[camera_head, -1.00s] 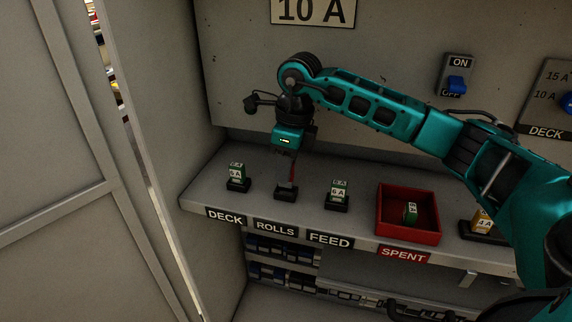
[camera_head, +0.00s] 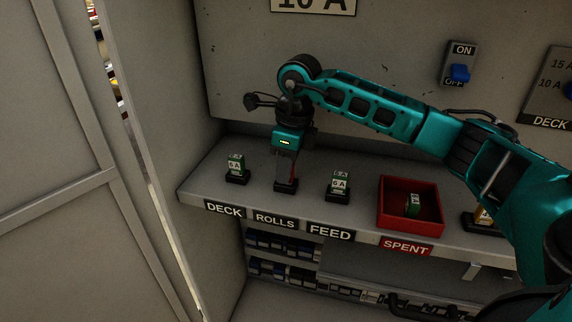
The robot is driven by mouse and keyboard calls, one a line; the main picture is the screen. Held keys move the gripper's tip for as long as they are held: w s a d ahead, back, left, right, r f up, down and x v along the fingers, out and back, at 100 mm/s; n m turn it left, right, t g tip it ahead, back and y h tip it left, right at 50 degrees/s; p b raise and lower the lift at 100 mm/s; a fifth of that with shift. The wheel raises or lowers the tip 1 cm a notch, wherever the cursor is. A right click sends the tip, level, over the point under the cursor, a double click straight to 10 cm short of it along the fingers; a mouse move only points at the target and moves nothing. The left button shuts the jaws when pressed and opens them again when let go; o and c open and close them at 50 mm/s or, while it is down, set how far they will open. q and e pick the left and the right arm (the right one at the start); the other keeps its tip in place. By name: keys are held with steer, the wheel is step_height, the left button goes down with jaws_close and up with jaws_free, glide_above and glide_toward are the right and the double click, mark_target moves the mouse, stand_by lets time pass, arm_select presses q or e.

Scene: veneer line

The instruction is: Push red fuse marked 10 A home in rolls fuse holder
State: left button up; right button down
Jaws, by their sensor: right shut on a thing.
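My right gripper (camera_head: 285,170) points straight down over the rolls fuse holder (camera_head: 286,187), the small black base above the ROLLS label. It is shut on the red fuse (camera_head: 293,168), of which only a narrow red strip shows beside the fingers. The fuse is in line with the holder, and its lower end is hidden by the fingers, so I cannot tell how deep it sits. Its marking does not show. My left gripper is not in view.
Green 6 A fuses stand in the deck holder (camera_head: 238,179) and feed holder (camera_head: 337,197), close on either side. A red spent tray (camera_head: 410,228) holds a green fuse. The back panel carries an ON/OFF switch (camera_head: 460,73).

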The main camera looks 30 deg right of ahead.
steer(key=shift+f, duration=0.25)
steer(key=c, duration=0.8)
jaws_free()
steer(key=shift+c, duration=0.2)
step_height(320, 180, up, 13)
steer(key=s+d, duration=0.1)
steer(key=shift+p, duration=0.3)
steer(key=shift+s+f, duration=0.1)
